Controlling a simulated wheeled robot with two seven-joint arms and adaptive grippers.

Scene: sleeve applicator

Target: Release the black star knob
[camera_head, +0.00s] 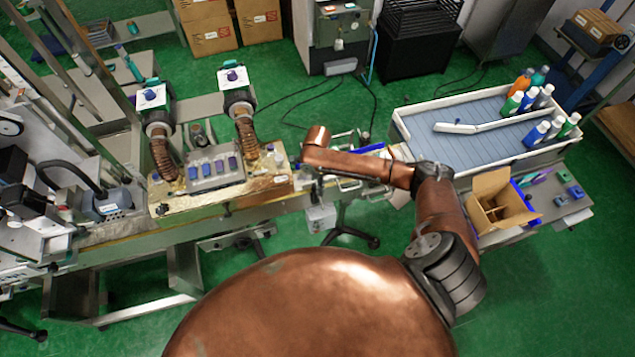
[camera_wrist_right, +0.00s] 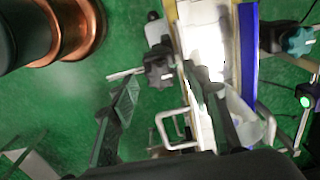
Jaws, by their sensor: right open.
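The black star knob (camera_wrist_right: 160,67) shows in the right wrist view, on a light fitting beside the pale rail. My right gripper (camera_wrist_right: 164,88) is open, with its two dark fingers spread apart. The knob appears between and just beyond the fingertips, and no finger visibly touches it. A second dark knob with a teal part (camera_wrist_right: 292,38) is on the far side of the rail. In the head view my copper right arm reaches left over the conveyor, and the star knob is too small to make out there. My left gripper is not in view.
The pale rail with a blue edge (camera_wrist_right: 247,60) runs close beside my right fingers. A metal loop handle (camera_wrist_right: 172,128) is below the knob. In the head view, an open cardboard box (camera_head: 492,207) and a bottle tray (camera_head: 455,147) stand to the right.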

